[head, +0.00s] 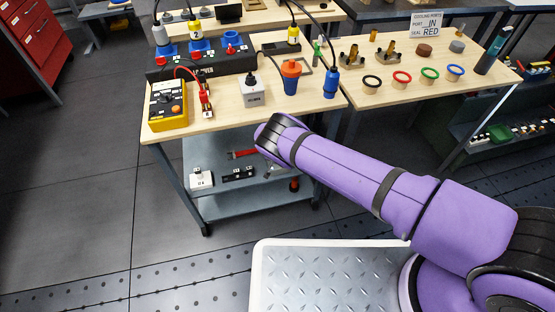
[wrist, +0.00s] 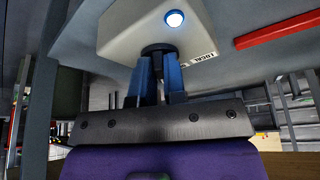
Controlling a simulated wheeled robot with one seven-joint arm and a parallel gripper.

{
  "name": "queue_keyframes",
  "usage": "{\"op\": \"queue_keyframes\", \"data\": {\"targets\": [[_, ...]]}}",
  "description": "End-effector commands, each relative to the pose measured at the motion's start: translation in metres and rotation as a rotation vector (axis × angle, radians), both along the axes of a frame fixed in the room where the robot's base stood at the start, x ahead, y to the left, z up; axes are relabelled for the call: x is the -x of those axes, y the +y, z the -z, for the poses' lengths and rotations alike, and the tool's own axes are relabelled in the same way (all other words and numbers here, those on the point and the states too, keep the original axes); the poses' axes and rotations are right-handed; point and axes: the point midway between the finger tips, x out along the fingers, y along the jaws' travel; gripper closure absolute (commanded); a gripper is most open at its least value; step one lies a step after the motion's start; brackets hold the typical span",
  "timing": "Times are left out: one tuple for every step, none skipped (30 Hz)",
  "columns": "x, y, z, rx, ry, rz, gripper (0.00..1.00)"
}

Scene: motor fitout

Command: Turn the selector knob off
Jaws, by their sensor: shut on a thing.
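In the wrist view, a pale box (wrist: 116,42) carries a dark selector knob (wrist: 158,49) on its face. A round lamp (wrist: 174,18) beside the knob glows bluish white. A "LOCAL" label (wrist: 204,56) shows upside down at the box's edge. My gripper (wrist: 158,68) has its two blue fingers shut on the knob, one on either side. The fingers hide part of the knob, so its pointer direction cannot be read. In the head view my purple arm reaches to the workbench's front edge; its fingers are hidden there, and I cannot tell which box there is the gripped one.
A red bar (wrist: 274,35) lies right of the box in the wrist view. In the head view, a yellow meter (head: 167,105), a white box (head: 252,93) and an orange-and-blue part (head: 291,76) stand on the bench. Floor left of the bench is clear.

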Motion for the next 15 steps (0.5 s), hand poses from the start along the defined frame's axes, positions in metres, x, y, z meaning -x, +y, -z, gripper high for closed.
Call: {"op": "queue_keyframes", "data": {"targets": [[-0.0004, -0.0011, -0.0007, -0.003, 0.001, -0.022, 1.0], [-0.0004, -0.0014, -0.0007, -0.003, 0.001, -0.041, 1.0], [-0.0003, -0.0016, -0.0007, -0.003, 0.001, -0.068, 1.0], [-0.0002, -0.0022, -0.0006, -0.003, 0.001, -0.089, 1.0], [-0.0003, -0.0025, -0.0005, -0.004, 0.001, -0.111, 1.0], [-0.0002, -0.0026, -0.0006, -0.004, 0.001, -0.141, 1.0], [-0.0006, -0.0033, -0.0008, -0.004, 0.0, -0.164, 1.0], [-0.0001, -0.0033, -0.0006, -0.004, 0.002, -0.184, 1.0], [-0.0002, -0.0039, -0.0005, -0.004, 0.001, -0.214, 1.0], [-0.0002, -0.0043, -0.0003, -0.004, 0.001, -0.235, 1.0], [0.0002, -0.004, -0.0003, -0.003, 0.001, -0.257, 1.0], [-0.0004, -0.0048, -0.0004, -0.003, 0.0, -0.283, 1.0], [-0.0002, -0.0044, -0.0005, -0.004, 0.0, -0.302, 1.0], [-0.0002, -0.0046, -0.0006, -0.002, 0.0, -0.321, 1.0], [-0.0001, -0.005, -0.0005, -0.003, 0.001, -0.344, 1.0]]}}
